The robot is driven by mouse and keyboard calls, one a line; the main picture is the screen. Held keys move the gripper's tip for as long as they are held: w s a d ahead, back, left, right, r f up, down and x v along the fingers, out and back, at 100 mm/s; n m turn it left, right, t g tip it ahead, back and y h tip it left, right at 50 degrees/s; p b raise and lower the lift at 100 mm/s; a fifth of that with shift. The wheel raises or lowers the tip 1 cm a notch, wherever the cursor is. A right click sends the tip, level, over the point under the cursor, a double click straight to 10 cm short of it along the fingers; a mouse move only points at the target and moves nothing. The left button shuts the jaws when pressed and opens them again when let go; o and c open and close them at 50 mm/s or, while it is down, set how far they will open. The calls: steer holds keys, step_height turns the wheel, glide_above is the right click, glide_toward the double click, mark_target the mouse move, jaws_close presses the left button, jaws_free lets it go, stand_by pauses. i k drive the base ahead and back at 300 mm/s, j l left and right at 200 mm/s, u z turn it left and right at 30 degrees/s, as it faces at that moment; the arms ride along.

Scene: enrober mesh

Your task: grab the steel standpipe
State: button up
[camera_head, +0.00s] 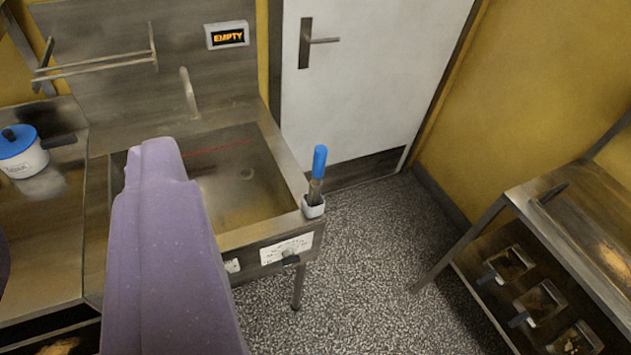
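An upright rod with a blue top and a dull steel lower part, which looks like the steel standpipe (317,186), stands in a small white holder (313,208) at the front right corner of the steel sink (285,165). Its lower end is hidden in the holder. A large purple part of mine, seemingly my gripper (156,160), rises from the bottom left in front of the sink basin. It is well left of the standpipe and apart from it. Its fingertips cannot be made out, and nothing held is visible.
A curved tap (188,93) stands behind the basin, below a sign (227,35) reading EMPTY. A blue-lidded white pot (22,155) is on the left counter. A steel rack (540,225) with small bins stands at right. Speckled floor (365,260) between is clear.

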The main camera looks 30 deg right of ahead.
mark_target(319, 159)
steer(key=i+l, duration=1.3)
